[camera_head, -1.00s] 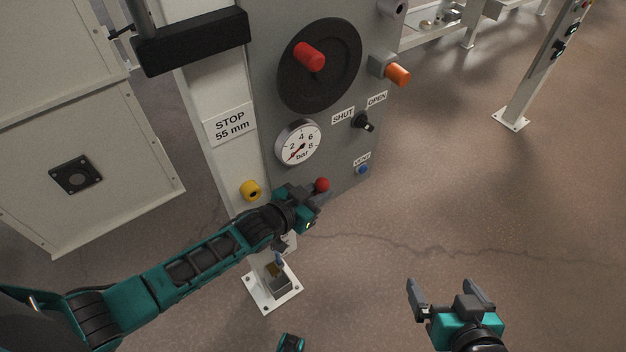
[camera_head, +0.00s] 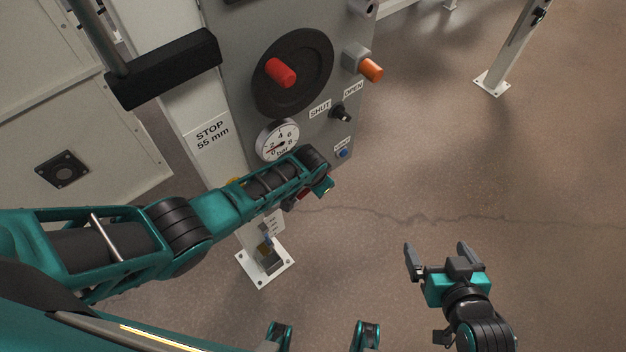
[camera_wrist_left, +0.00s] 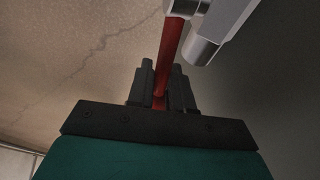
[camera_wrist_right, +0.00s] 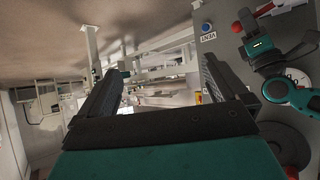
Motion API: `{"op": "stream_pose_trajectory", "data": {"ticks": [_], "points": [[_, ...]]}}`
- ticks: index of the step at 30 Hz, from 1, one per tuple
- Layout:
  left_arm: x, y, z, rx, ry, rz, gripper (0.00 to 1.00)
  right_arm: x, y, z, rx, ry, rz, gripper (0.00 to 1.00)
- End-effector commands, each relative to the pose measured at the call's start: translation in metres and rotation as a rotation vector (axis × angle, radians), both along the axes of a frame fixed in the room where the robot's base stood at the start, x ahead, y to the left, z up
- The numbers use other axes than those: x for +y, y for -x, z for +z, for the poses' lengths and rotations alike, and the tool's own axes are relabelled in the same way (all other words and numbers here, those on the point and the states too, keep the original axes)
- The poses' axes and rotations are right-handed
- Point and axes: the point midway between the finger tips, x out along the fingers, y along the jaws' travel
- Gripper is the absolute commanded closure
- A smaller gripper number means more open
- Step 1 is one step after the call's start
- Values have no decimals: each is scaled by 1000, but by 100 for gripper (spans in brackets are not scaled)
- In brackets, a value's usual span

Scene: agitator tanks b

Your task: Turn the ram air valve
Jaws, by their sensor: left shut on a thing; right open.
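A red lever (camera_wrist_left: 172,45) runs from a bright metal fitting (camera_wrist_left: 205,30) into my left gripper (camera_wrist_left: 160,85), which is shut on it. In the head view my left forearm lies across the panel's lower edge and mostly hides this gripper; a bit of red lever (camera_head: 303,195) shows below the arm. In the right wrist view a red ball knob (camera_wrist_right: 237,27) shows beside the left gripper. The pressure gauge (camera_head: 276,139) is just above the arm, partly covered. My right gripper (camera_head: 438,252) is open and empty over bare floor, away from the panel.
The grey panel carries a black handwheel (camera_head: 293,75) with a red handle, an orange knob (camera_head: 371,70), a black switch (camera_head: 341,113) by the SHUT and OPEN labels, and a blue button (camera_head: 342,153). A black bar (camera_head: 165,70) juts out upper left.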

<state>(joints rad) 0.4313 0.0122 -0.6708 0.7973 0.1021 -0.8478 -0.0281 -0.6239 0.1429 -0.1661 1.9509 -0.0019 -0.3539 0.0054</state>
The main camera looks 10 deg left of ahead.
Motion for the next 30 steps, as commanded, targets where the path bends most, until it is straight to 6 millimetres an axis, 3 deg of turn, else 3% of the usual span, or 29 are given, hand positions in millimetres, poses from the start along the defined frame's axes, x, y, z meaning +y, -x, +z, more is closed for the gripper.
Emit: {"op": "stream_pose_trajectory", "data": {"ticks": [1,4,15,30], "points": [[-8,-8,-2,9,-8,-6,100,2,-1,-9,1,-4,2,0],[-9,-9,-8,67,-53,-5,100,7,-3,-13,2,-13,9,0],[-9,-9,-19,199,-157,-6,100,20,-11,-15,-9,-39,29,0],[-9,-8,-19,225,-176,-6,100,22,-15,-13,-16,-37,41,0]]}}
